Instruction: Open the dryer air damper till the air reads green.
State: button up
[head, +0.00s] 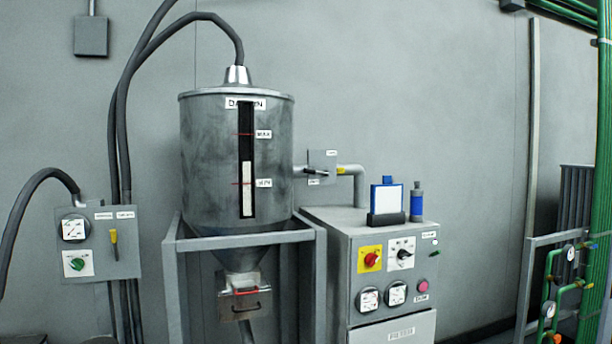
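The drying hopper (208,150) is a grey metal drum with a sight slot, in the middle left of the head view. A grey plate with a small dark lever (316,173) sits on the pipe between the hopper and the dryer; it looks like the air damper. The lever lies roughly level. Its labels are too small to read. The dryer cabinet (341,262) stands right of the hopper. Two round gauges, a left one (369,299) and a right one (397,293), are on its front; their needles and colour zones cannot be read. My gripper is not in view.
The cabinet front has a red knob on yellow (370,259), a black knob (404,254) and a pink button (422,285). A blue-framed device (386,197) and a blue bottle (416,203) stand on top. A wall panel (126,262) with a yellow lever is left. Green pipes (597,190) stand right.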

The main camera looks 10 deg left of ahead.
aim_at(312, 171)
jog(key=u, duration=0.65)
jog(key=i, duration=0.4)
jog(key=u, duration=0.3)
